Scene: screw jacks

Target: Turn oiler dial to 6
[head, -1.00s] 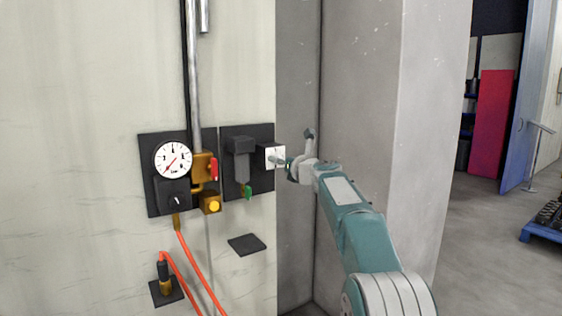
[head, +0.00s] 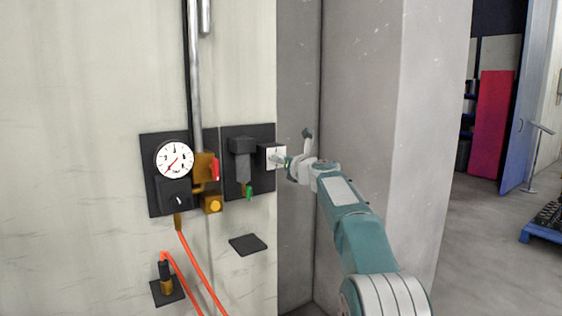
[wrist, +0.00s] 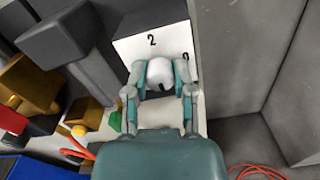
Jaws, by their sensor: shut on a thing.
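The oiler dial is a white knob (wrist: 160,74) on a white, numbered face (wrist: 148,46) on the side of the dark oiler unit. In the wrist view a 2 shows above the knob and part of another digit shows to its right. A dark mark sits on the knob's lower part. My gripper (wrist: 161,79) is shut on the knob, one finger on each side. In the head view my gripper (head: 284,161) reaches the white face (head: 274,157) from the right. The lower part of the face is hidden by my gripper.
The dark oiler body (head: 243,160) with a green piece (head: 249,191) is left of the dial. A pressure gauge (head: 174,160) and a red-handled brass valve (head: 208,167) are further left. A grey pillar (head: 360,90) stands close to my arm's right.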

